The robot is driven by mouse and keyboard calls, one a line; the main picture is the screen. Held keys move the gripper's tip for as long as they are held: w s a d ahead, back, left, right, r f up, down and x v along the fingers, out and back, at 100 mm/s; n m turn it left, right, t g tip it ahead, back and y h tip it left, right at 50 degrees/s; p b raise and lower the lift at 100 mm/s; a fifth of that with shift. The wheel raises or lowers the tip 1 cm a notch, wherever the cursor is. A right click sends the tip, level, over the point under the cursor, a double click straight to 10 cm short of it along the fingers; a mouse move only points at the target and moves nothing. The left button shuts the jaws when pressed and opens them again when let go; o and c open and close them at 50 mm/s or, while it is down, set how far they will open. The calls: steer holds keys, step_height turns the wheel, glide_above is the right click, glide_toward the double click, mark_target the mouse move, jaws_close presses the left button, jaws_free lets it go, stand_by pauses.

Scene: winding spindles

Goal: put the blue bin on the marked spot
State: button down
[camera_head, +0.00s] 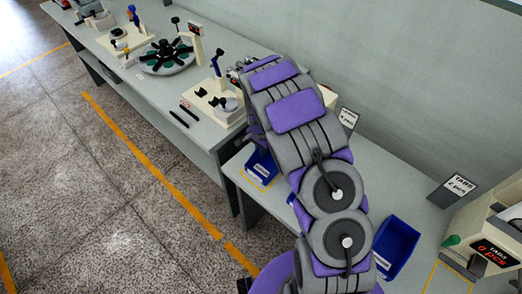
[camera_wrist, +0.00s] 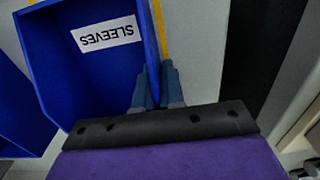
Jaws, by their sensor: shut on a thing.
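A blue bin (camera_wrist: 105,80) with a white SLEEVES label, upside down in the picture, fills the upper left of the wrist view. My gripper (camera_wrist: 156,85) is shut on its right side wall, with the fingertips at the rim. In the head view a blue bin (camera_head: 262,166) shows at the far end of my arm, beside a yellow floor-style outline (camera_head: 255,183) on the table; my gripper is hidden there behind the arm. A yellow stripe (camera_wrist: 159,25) runs beside the bin in the wrist view. I cannot tell whether the bin rests on the table.
Another blue bin (camera_head: 397,246) stands right of my arm, and part of a blue bin (camera_wrist: 14,105) shows at the wrist view's left edge. A TABS sign (camera_head: 453,190) and a counter machine (camera_head: 490,245) stand at right. Fixtures crowd the left bench (camera_head: 205,130).

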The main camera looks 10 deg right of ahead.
steer(key=c, duration=1.6)
jaws_free()
steer(key=shift+f, duration=0.1)
steer(key=o, duration=0.4)
steer(key=shift+d, duration=0.3)
steer(key=shift+c, duration=0.2)
steer(key=shift+a, duration=0.1)
